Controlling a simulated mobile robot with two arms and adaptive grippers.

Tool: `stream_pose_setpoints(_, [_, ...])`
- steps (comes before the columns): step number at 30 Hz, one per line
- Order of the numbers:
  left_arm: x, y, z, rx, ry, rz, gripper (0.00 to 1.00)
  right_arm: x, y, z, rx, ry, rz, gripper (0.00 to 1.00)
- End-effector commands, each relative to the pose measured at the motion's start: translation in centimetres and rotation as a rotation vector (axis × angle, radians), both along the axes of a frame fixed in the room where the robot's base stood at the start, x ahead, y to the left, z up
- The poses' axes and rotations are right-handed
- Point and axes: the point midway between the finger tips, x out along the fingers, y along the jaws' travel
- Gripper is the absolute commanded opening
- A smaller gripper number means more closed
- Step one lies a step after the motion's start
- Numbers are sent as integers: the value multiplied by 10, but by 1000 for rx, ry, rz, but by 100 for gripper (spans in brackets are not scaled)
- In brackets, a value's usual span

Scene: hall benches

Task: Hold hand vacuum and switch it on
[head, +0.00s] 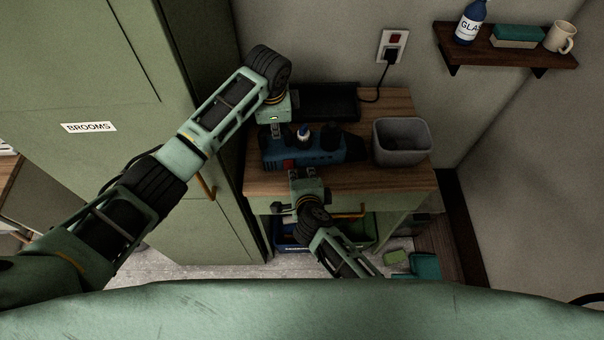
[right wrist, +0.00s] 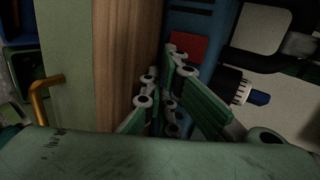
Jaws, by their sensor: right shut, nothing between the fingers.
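The hand vacuum (head: 327,150), dark blue with a black nozzle end, lies on the wooden top. Its red switch (head: 289,164) is on the near left side; it also shows in the right wrist view (right wrist: 187,47). My left gripper (head: 276,129) comes down over the vacuum's left end; its fingertips are small and partly merged with the dark body, so its grip is unclear. My right gripper (head: 296,174) is shut and empty at the vacuum's near side. In the right wrist view its fingertips (right wrist: 170,56) are close to the red switch; contact cannot be told.
A grey bin (head: 402,122) stands right of the vacuum. A black dock (head: 330,101) sits behind, corded to a wall outlet (head: 393,47). The green brooms cabinet (head: 180,90) bounds the left; a wall shelf (head: 505,50) hangs right.

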Motion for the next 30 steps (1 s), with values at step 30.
stream_pose_setpoints(30, [-2,0,-3,1,7,-1,0,11,0,-1,-2,0,-3,0])
